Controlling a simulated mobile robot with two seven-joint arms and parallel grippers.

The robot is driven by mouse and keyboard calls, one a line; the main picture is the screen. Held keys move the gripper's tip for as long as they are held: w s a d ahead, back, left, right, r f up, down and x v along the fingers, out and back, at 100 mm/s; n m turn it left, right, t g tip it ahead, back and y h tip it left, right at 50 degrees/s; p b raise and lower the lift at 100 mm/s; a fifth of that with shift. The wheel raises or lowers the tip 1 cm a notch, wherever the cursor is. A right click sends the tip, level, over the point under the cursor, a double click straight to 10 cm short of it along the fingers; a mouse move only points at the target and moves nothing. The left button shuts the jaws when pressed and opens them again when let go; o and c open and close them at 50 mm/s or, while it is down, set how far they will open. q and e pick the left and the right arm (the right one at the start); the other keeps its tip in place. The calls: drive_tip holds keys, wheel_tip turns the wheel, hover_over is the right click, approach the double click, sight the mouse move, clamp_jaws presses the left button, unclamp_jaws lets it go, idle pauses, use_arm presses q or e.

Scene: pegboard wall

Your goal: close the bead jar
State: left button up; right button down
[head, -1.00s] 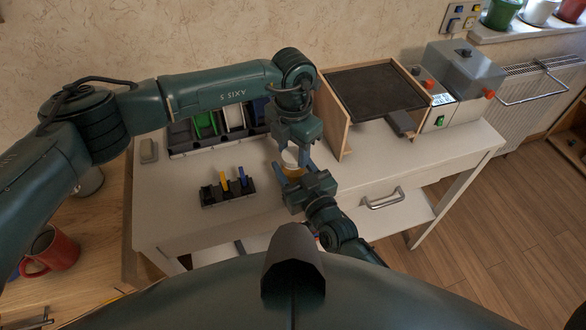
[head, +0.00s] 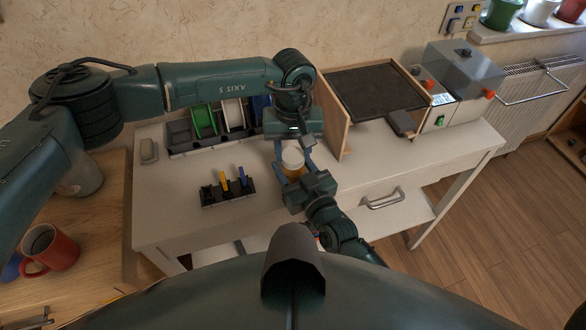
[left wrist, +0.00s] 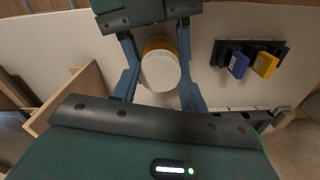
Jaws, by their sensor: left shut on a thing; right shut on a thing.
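The bead jar (head: 293,172) is a small amber jar near the front middle of the white table. It also shows in the left wrist view (left wrist: 158,43). Its round white lid (head: 292,156) sits at its mouth, also seen from above in the left wrist view (left wrist: 160,72). I cannot tell how tightly it sits. My left gripper (head: 293,152) comes from above, its blue fingers shut on the lid from two sides. My right gripper (head: 297,175) comes from the front and is shut on the jar body, whose lower part it partly hides.
A dark holder (head: 215,198) with yellow and blue pieces stands left of the jar. A dark rack (head: 180,150) with green and white pieces is behind it. A wooden-sided box (head: 335,130) with a dark top and a grey machine (head: 455,85) stand right.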

use_arm(q)
drive_tip(key=m, duration=0.4)
drive_tip(key=shift+m, duration=0.3)
drive_tip(key=m, duration=0.5)
drive_tip(key=shift+m, duration=0.3)
drive_tip(key=o, duration=1.2)
drive_tip(key=shift+c, duration=0.2)
wheel_tip(320, 180, up, 12)
use_arm(e)
drive_tip(key=shift+c, duration=2.4)
unclamp_jaws()
